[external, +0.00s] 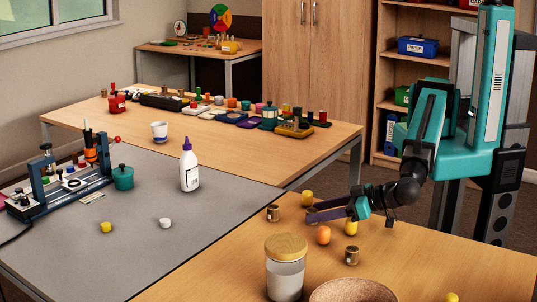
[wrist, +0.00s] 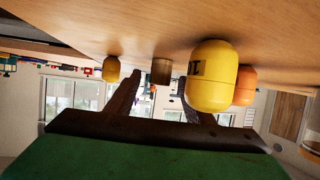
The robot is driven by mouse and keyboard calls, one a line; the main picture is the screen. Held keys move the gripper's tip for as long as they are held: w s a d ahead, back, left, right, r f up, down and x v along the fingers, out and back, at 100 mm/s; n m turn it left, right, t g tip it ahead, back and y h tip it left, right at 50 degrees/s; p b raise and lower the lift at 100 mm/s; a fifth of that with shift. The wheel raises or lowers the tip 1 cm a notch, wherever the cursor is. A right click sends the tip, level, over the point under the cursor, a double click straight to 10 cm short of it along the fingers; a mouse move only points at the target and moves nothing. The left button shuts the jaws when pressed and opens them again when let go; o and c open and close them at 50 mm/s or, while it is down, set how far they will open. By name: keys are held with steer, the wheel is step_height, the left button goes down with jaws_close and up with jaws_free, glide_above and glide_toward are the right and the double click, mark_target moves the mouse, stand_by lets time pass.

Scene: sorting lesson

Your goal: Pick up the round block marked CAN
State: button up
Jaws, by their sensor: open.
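No CAN lettering is readable in either view. In the external view, small brown cylinders stand on the near wooden table, one left of my gripper (external: 312,213) and one in front of it (external: 351,256). Another brown shape is partly hidden at my fingertips. In the wrist view, a brown cylinder (wrist: 161,71) shows beyond and between my finger tips. My gripper (wrist: 163,82) is open and empty, low over the table. A yellow rounded block (wrist: 213,76) with partly visible dark letters is close by the right finger, with an orange block (wrist: 244,86) behind it.
A yellow block (external: 307,197) is behind my gripper and an orange block (external: 323,235) in front. A wood-lidded jar (external: 285,275) and a brown bowl (external: 352,291) stand at the near edge. A grey table (external: 140,265) lies left, carrying a glue bottle (external: 189,170).

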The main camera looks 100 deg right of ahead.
steer(key=shift+w+d+f, duration=0.2)
steer(key=shift+w+d, duration=0.05)
steer(key=shift+w, duration=0.1)
stand_by(0.3)
steer(key=c, duration=1.1)
steer(key=shift+r, duration=0.1)
steer(key=shift+r+b, duration=0.5)
steer(key=shift+r, duration=4.4)
